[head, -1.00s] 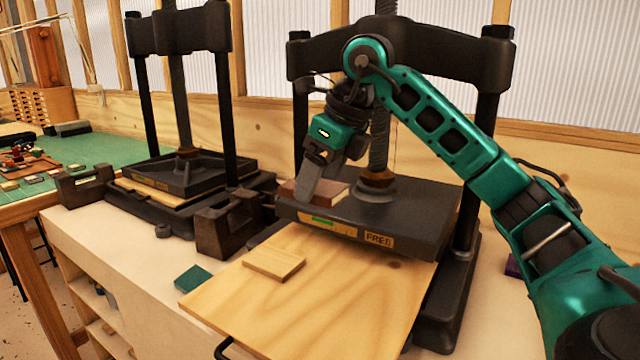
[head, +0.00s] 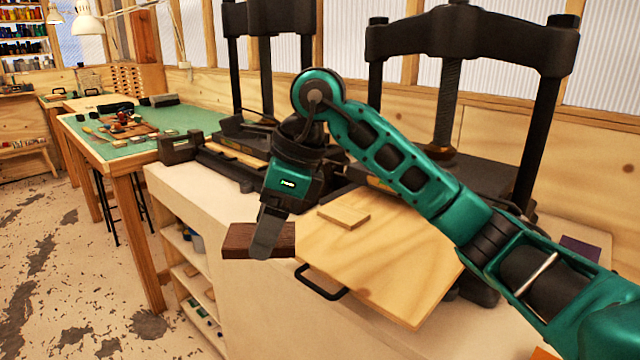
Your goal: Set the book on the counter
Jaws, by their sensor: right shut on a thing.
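A brown book (head: 236,241) is held in my right gripper (head: 264,246), which is shut on it. The book hangs in front of the counter's front edge, left of the pull-out board. The far finger is hidden behind the near one and the book. The counter (head: 196,188) is a pale top that carries two black presses. My left gripper is not in view.
A wooden board (head: 390,262) with a black handle (head: 318,284) juts out from the right press (head: 470,40). A small wood block (head: 343,215) lies on it. The left press (head: 268,20) stands behind my gripper. A green-topped table (head: 150,137) is at the left.

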